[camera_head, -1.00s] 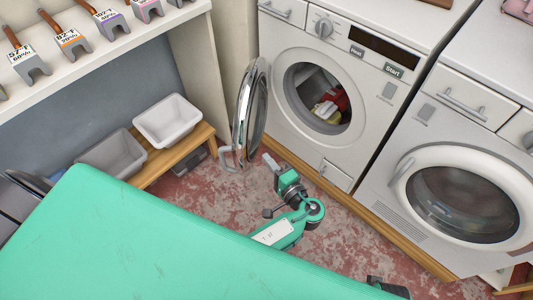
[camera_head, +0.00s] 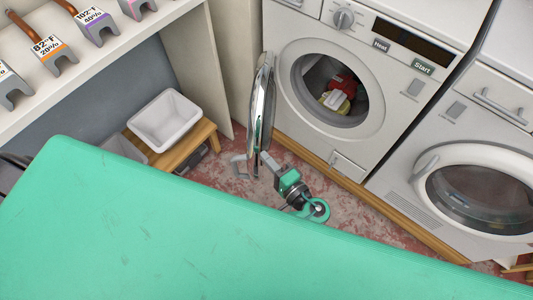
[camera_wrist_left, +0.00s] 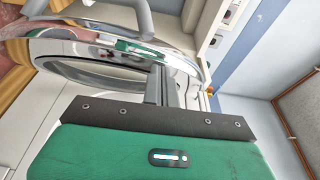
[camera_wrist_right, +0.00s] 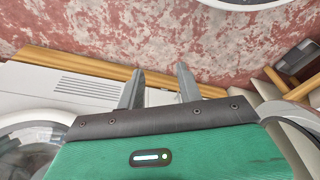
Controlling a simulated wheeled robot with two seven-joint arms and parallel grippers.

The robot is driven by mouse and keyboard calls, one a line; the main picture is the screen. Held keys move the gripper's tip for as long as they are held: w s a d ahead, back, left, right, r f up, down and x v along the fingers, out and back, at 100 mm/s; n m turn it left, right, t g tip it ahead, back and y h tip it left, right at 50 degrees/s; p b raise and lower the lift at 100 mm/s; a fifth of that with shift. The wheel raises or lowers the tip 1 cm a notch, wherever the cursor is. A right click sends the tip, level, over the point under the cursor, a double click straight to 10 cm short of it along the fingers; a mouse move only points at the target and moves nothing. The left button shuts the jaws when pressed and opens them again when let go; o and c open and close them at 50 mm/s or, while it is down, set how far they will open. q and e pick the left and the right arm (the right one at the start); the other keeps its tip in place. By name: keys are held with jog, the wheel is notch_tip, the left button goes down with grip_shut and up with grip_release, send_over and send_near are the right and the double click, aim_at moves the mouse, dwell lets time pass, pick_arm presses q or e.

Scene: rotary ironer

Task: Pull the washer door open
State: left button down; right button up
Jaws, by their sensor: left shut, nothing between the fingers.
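The front-loading machine with "Heat" and "Start" labels has its round chrome-rimmed door (camera_head: 262,105) swung wide open to the left, seen nearly edge-on. Its grey handle (camera_head: 240,165) is at the door's lower left. Red and pale laundry lies in the drum (camera_head: 335,90). My left gripper (camera_head: 266,158) is shut and empty at the lower inner side of the door; whether it touches is unclear. In the left wrist view its fingers (camera_wrist_left: 160,86) are together beside the chrome rim (camera_wrist_left: 185,62).
A second machine with a closed round door (camera_head: 480,190) stands at the right. Red worn floor (camera_head: 225,180) shows between bench and machines.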

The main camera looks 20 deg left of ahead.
jog(key=shift+d+r, duration=0.1)
jog(key=shift+d, duration=0.05)
